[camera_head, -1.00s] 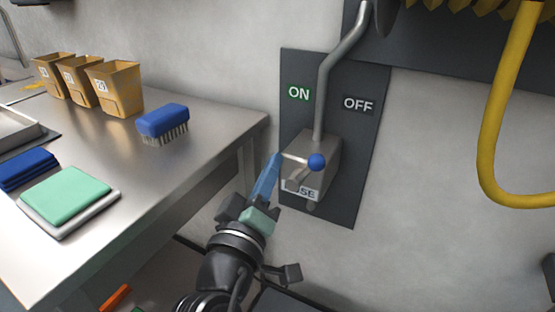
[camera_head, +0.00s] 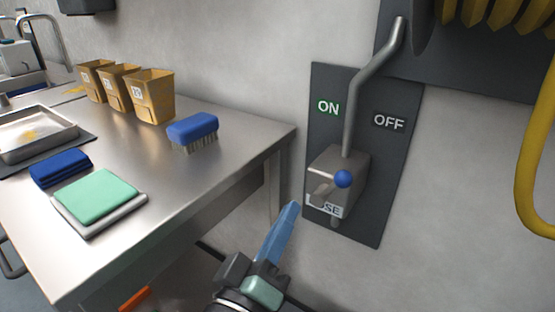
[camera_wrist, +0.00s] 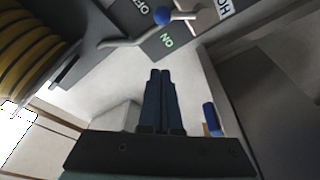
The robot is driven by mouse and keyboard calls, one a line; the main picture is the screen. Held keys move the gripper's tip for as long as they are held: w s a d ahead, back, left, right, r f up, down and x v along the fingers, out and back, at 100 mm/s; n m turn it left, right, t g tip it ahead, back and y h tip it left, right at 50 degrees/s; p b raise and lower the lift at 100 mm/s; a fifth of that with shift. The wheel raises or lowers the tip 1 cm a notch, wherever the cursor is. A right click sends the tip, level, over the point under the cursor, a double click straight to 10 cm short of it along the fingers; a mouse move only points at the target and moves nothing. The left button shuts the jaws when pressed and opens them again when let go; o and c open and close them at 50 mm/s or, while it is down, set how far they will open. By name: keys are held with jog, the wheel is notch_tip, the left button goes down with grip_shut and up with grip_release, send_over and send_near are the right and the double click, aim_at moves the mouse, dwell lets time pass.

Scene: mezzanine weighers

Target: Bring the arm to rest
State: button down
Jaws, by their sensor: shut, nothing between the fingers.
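My gripper (camera_head: 290,216) has blue fingers that are shut, with nothing between them. In the head view it is low in the middle, pointing up, left of and below the valve box and apart from it. In the wrist view its closed fingers (camera_wrist: 160,75) point toward the wall. The blue knob also shows at the top of the wrist view (camera_wrist: 162,15).
A steel table (camera_head: 210,170) on the left holds several tan bins (camera_head: 153,98), a blue brush (camera_head: 192,130), blue cloths (camera_head: 60,168), a green pad (camera_head: 95,195) and a metal tray (camera_head: 38,138). A yellow hose (camera_head: 528,160) hangs at the right.

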notch_tip(320, 180, up, 19)
jog(key=m+t+y, duration=0.3)
jog(key=m+t, duration=0.2)
jog(key=s+a+r+t+y, duration=0.2)
jog(key=s+r+t+y, duration=0.3)
jog(key=s+r, duration=0.6)
notch_tip(320, 180, up, 31)
jog(key=w+p, duration=0.2)
jog(key=p, duration=2.7)
jog(key=shift+w+a+f+y, duration=0.15)
jog(key=shift+w+a+y, duration=0.05)
jog(key=shift+a+y, duration=0.15)
